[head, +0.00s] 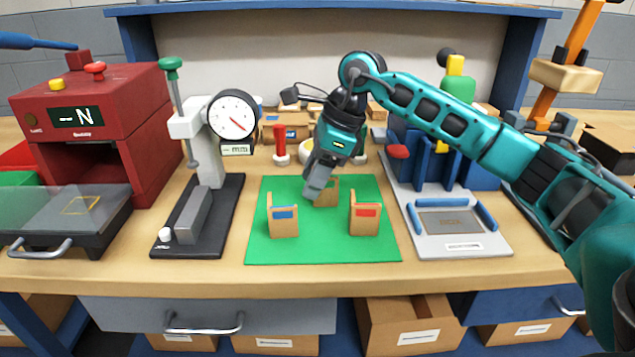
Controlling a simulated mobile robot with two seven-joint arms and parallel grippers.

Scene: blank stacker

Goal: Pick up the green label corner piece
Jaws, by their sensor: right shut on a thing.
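Three tan corner pieces stand on a green mat (325,250). The front left corner piece (284,227) has a blue label, and the front right corner piece (365,226) has a red label. The third corner piece (330,193) stands at the back middle, partly covered by my gripper. I cannot see its label clearly; by the other two labels it is the green label corner piece. My right gripper (316,190) points down and is shut on this back piece, at mat level. My left gripper is not in view.
A dial gauge stand (209,170) is left of the mat, beside a red machine (90,125) with a pulled-out tray. A grey fixture board (450,243) with blue edges is on the right. Small tools and boxes stand behind. The mat's front strip is clear.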

